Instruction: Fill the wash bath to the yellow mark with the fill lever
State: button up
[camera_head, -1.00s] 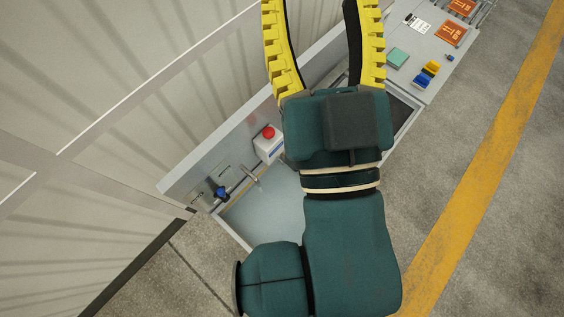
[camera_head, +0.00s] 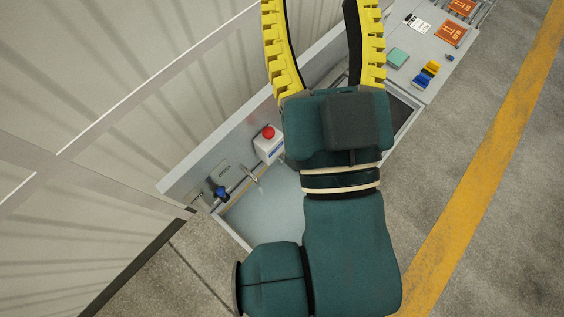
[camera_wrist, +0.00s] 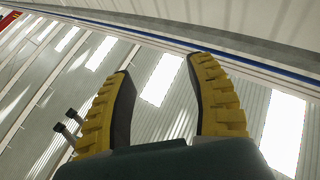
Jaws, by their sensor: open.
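The wash bath (camera_head: 262,213) is a pale basin set in the counter at the lower left of the head view. Its right side is hidden behind my arm, and I cannot make out a yellow mark. A blue-handled lever (camera_head: 221,193) sits at the back left of the bath, beside a metal spout (camera_head: 251,177). My gripper (camera_head: 322,5) has yellow ridged fingers and is open and empty, raised at the top of the head view, well away from the lever. In the wrist view my gripper (camera_wrist: 160,75) points towards the wall and roof panels.
A white box with a red button (camera_head: 268,132) stands behind the bath. The floor right of the counter is clear.

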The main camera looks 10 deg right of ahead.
dwell(0.8)
jog(key=s+a+f+n+y+b, duration=0.1)
jog(key=a+f+n+y+b, duration=0.3)
jog(key=f, duration=0.4)
jog(key=s+a+f+n+y+b, duration=0.1)
jog(key=a+f+n+y+b, duration=0.2)
jog(key=f+b, duration=0.4)
jog(key=m+g+y+b, duration=0.15)
jog(key=g+b, duration=0.45)
jog(key=b, duration=1.5)
send_near(224, 196)
jog(key=p+x, duration=0.5)
jog(key=x, duration=0.6)
jog(key=shift+w+a+r, duration=0.1)
jog(key=shift+a+r, duration=0.05)
jog(key=shift+a, duration=0.05)
jog(key=shift+c, duration=0.5)
